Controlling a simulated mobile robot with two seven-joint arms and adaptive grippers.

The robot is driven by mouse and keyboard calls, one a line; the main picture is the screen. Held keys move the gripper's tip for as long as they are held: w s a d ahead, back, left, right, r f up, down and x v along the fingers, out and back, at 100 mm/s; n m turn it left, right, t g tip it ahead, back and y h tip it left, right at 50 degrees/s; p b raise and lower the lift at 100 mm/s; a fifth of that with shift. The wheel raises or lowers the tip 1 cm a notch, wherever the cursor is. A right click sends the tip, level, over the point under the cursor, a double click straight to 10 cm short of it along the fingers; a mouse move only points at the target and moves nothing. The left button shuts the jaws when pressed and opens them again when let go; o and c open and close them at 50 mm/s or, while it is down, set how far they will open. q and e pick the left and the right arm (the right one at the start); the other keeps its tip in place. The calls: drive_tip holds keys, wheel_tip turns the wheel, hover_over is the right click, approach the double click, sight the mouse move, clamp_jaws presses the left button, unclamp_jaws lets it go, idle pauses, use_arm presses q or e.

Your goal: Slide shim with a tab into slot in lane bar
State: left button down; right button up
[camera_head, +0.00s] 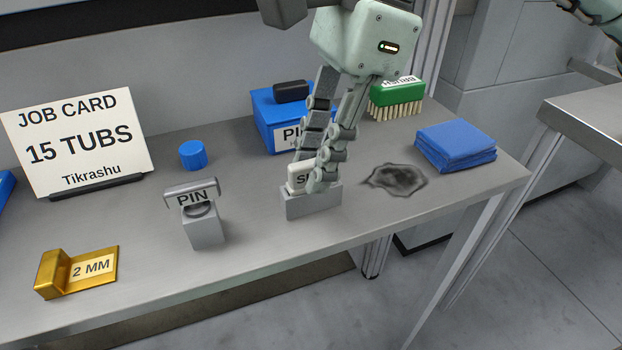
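A gold shim (58,273) marked "2 MM", with a raised block at its left end, lies at the front left of the table. That piece sits upright in a grey block (314,203). One finger passes behind the piece and the other comes down at its right. I cannot tell whether they grip it. I cannot make out a lane bar or slot.
A grey "PIN" piece (191,192) stands on a grey block (206,232). A job card (80,143), blue cap (193,155), blue box (262,118), green brush (397,97), dark stain (395,180) and folded blue cloth (455,147) are around. The front middle is clear.

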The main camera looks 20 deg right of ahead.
drive_tip(key=shift+o, duration=0.6)
drive_tip(key=shift+r, duration=0.1)
drive_tip(key=shift+a+r+p+v, duration=0.1)
drive_tip(key=shift+a+p+v, duration=0.15)
drive_tip(key=shift+p+v, duration=0.95)
drive_tip(key=shift+a+r+p+v, duration=0.1)
drive_tip(key=shift+a+p+v, duration=0.4)
drive_tip(key=shift+v, duration=1.2)
drive_tip(key=shift+a+r+p+v, duration=0.1)
drive_tip(key=shift+p+v, duration=1)
drive_tip(key=shift+v, duration=0.35)
drive_tip(key=shift+f, duration=0.1)
